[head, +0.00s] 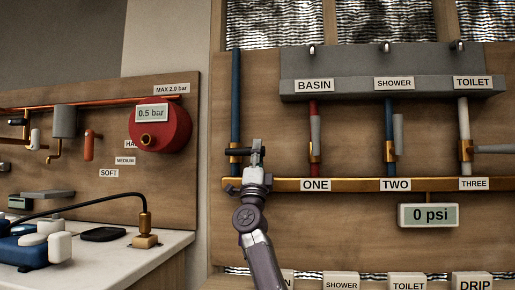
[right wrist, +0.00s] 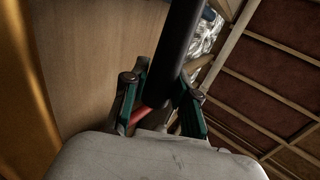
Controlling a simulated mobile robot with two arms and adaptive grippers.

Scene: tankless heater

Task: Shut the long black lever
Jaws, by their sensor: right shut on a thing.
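The long black lever (right wrist: 180,45) runs between my right gripper's fingers in the right wrist view and out past them to the top. My right gripper (right wrist: 160,98) has its two green-lined fingers on either side of the lever and is shut on it. In the head view the right gripper (head: 256,158) is at the brass valve (head: 235,152) on the blue vertical pipe (head: 236,95), at the left end of the brass manifold. It largely hides the lever there, so the lever's angle is hard to read. My left gripper is not in view.
The brass manifold (head: 350,184) runs right from the valve, below red, blue and white pipes with grey-handled valves. A gauge (head: 428,215) reads 0 psi. At left are a red tank (head: 165,135) and a white counter (head: 120,262) with fittings.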

